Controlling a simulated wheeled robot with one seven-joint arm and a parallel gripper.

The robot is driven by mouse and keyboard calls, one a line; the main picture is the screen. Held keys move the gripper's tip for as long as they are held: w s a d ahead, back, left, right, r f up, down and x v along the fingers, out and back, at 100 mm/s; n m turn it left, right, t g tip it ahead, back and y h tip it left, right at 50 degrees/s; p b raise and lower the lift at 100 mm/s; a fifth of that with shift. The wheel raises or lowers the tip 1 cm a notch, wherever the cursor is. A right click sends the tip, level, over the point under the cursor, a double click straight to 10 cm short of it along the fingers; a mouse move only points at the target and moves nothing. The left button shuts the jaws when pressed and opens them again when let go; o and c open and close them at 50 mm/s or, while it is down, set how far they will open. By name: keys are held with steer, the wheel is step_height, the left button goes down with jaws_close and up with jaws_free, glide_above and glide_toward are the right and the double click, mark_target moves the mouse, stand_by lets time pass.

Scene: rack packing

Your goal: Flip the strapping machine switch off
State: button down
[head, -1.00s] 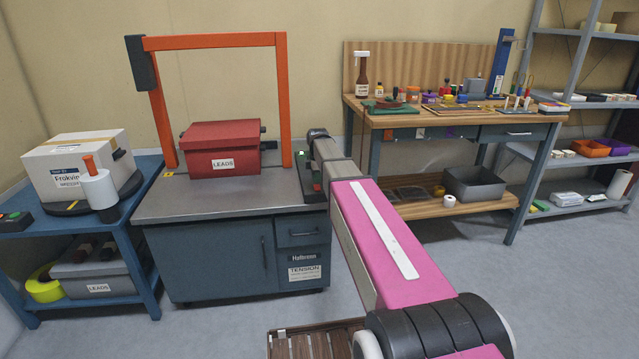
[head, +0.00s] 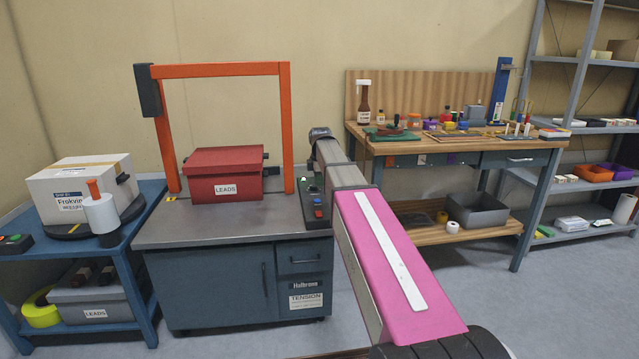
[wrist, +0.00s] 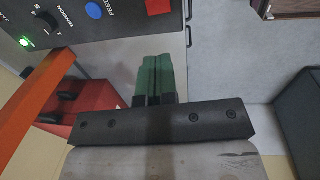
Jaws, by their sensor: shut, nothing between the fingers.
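The strapping machine is a blue-grey cabinet with a grey top (head: 240,221) and an orange arch (head: 220,70). Its dark control panel (head: 311,196) lies at the top's right edge, partly behind my arm. In the wrist view the panel (wrist: 120,22) shows a lit green light (wrist: 25,41), a TENSION knob (wrist: 47,22), a blue FEED button (wrist: 95,9) and a red control (wrist: 158,6) cut by the frame edge. My gripper (wrist: 158,62) has green fingers held together, empty, pointing toward the panel's edge with a visible gap. I cannot make out the fingers in the head view.
A red LEADS box (head: 224,176) sits under the arch. A blue cart (head: 140,225) with a white carton (head: 75,185) stands left. A wooden workbench (head: 450,145) and grey shelving (head: 590,125) stand right. Open floor (head: 455,290) lies below the workbench.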

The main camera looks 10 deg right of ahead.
mark_target(318, 213)
steer(key=shift+w+a, duration=0.1)
steer(key=shift+w, duration=0.6)
steer(key=shift+f, duration=0.1)
steer(key=f, duration=0.4)
steer(key=w+f, duration=0.1)
steer(key=f, duration=0.8)
steer(key=shift+w+f, duration=0.35)
steer(key=shift+w+f, duration=0.1)
steer(key=shift+f, duration=0.1)
